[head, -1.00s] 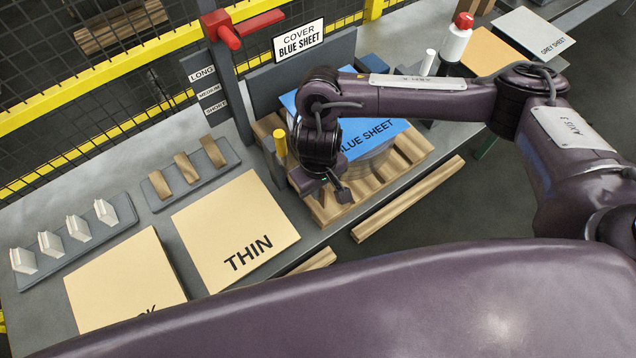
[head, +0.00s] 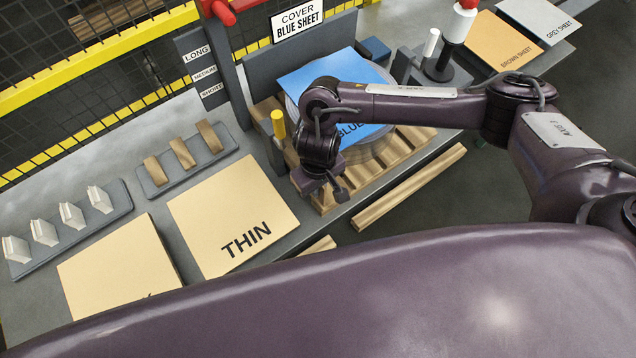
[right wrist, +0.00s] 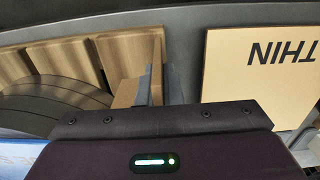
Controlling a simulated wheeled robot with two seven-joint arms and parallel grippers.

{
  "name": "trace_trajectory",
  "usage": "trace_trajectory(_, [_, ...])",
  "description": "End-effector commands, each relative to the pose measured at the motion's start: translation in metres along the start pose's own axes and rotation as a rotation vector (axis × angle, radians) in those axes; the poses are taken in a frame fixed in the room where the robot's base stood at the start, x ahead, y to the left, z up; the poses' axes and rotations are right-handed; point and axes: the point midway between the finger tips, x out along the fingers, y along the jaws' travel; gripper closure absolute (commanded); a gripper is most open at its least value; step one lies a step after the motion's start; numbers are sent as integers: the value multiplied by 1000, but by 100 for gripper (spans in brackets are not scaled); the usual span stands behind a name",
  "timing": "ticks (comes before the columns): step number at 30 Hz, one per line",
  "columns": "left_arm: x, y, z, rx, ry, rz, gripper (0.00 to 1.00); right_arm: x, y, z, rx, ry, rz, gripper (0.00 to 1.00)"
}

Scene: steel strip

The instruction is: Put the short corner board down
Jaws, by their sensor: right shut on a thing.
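My right gripper (head: 337,188) is at the front left corner of the slatted wooden pallet (head: 420,140), near the table's front edge. In the right wrist view its fingers (right wrist: 158,82) are shut on a narrow brown piece (right wrist: 158,58), which I take for the short corner board. Most of that piece is hidden, and I cannot tell whether it touches the pallet or table. A round coil (right wrist: 45,105) lies on the pallet under a blue sheet (head: 325,75). My left gripper is out of view.
The THIN panel (head: 225,205) lies left of the pallet. A long wooden strip (head: 410,187) lies along the front. Racks with brown pieces (head: 182,153) and white pieces (head: 72,215) are at left.

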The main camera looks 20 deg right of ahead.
Motion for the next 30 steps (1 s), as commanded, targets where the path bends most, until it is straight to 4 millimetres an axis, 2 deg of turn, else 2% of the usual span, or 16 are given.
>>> trace_trajectory(19, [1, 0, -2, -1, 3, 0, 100, 6, 0, 0, 2, 0, 0, 100])
trace_trajectory(21, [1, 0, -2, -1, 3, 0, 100, 5, 0, -1, 1, 1, 0, 86])
trace_trajectory(25, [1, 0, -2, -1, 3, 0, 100, 5, 0, 0, 1, 1, 0, 69])
trace_trajectory(30, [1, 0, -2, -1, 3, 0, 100, 5, 0, 0, 1, 1, 0, 69])
